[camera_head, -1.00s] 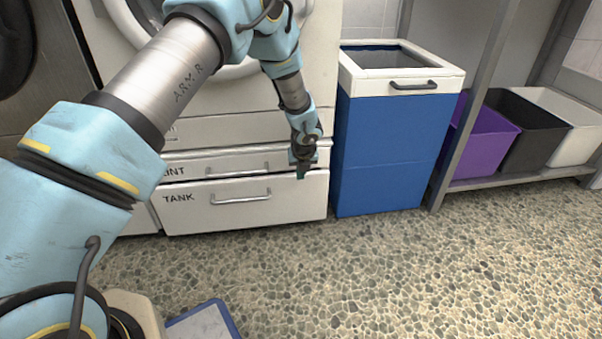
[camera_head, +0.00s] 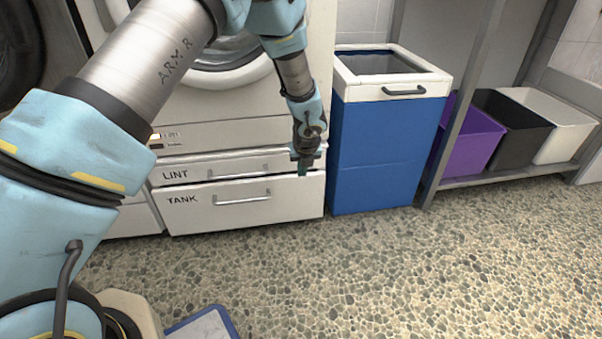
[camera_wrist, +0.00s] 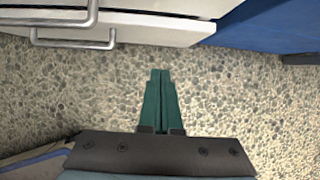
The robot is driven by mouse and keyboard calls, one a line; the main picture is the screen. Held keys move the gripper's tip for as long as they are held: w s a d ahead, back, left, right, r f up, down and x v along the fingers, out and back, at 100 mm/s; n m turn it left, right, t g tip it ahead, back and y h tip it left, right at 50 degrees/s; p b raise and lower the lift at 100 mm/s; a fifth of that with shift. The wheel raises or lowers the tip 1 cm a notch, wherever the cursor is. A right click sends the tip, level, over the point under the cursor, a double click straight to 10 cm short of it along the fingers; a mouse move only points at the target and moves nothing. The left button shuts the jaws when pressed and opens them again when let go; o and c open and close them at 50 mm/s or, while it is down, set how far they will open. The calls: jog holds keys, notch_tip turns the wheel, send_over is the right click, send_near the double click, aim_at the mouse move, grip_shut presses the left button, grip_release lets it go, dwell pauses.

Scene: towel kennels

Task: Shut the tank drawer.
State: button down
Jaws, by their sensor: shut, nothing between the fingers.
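The tank drawer (camera_head: 222,208) is the white lower drawer, marked TANK, with a silver bar handle (camera_head: 241,198). It looks slightly further out than the LINT drawer above it; the exact gap is hard to tell. My gripper (camera_head: 302,170) points down near the drawer's upper right edge, right of the handle. In the wrist view, its green fingers (camera_wrist: 161,75) are together and empty over the floor, apart from the white drawer front (camera_wrist: 150,32). The tank handle (camera_wrist: 75,43) shows at upper left there.
The LINT drawer (camera_head: 215,167) sits directly above, under the washing machine. A blue bin (camera_head: 378,150) with a white top stands close on the right. Purple (camera_head: 470,138), black and white bins sit on a shelf farther right. The pebbled floor ahead is clear.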

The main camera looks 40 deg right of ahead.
jog(key=s+a+f+n+g+h+b, duration=0.1)
jog(key=s+a+f+g+h+b, duration=0.1)
jog(key=f+h+b, duration=0.35)
jog(key=s+a+f+n+g+h+b, duration=0.2)
jog(key=a+f+b, duration=0.1)
jog(key=f, duration=0.6)
jog(key=w+a+n+t+h+b, duration=0.2)
jog(key=a+n+h+b, duration=0.1)
jog(key=a+h+b, duration=0.15)
jog(key=n+t+h+b, duration=0.3)
jog(key=t+b, duration=0.1)
jog(key=b, duration=0.5)
send_near(286, 180)
jog(key=x, duration=0.3)
jog(key=s+x, duration=0.1)
jog(key=x, duration=0.1)
jog(key=shift+d+f, duration=0.15)
jog(key=shift+f, duration=0.15)
jog(key=shift+w+d+r, duration=0.15)
jog(key=shift+w+d, duration=0.15)
jog(key=shift+w, duration=0.3)
